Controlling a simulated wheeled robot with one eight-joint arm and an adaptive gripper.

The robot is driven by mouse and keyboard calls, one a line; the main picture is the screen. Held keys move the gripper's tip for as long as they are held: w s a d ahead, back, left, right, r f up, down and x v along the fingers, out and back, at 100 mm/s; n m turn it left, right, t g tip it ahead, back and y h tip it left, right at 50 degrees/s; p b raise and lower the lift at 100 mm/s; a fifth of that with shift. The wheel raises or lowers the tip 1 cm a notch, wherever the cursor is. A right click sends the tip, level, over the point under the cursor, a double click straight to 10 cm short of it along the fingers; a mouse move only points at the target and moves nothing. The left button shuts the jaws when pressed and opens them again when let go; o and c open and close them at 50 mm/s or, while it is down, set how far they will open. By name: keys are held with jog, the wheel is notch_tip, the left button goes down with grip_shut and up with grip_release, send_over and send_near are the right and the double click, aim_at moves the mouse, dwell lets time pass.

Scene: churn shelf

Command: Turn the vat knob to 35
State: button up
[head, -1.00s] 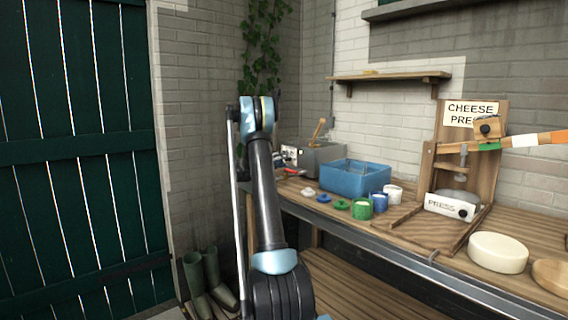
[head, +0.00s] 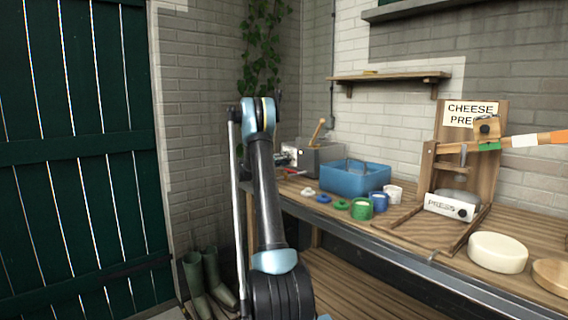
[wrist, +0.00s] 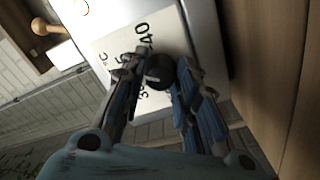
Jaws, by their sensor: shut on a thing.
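The vat (head: 318,160) is a grey box at the far left end of the bench, with a wooden handle on top. The wrist view shows its white dial plate (wrist: 115,50) with printed numbers, of which 40 is readable. The dark round vat knob (wrist: 160,70) sits between the fingers of my gripper (wrist: 162,75), which is shut on it. The knob's pointer and exact setting are partly hidden by the fingers. In the head view my arm hides most of the gripper.
A blue tub (head: 355,178) stands right of the vat. Several small pots and lids, including a green pot (head: 361,209), stand before it. The cheese press (head: 460,165) and a white cheese wheel (head: 497,252) are further right.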

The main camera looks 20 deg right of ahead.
jog(key=shift+f+n, duration=0.1)
jog(key=shift+n, duration=0.4)
jog(key=o, duration=1.1)
jog(key=shift+w, duration=0.1)
jog(key=v, duration=1.2)
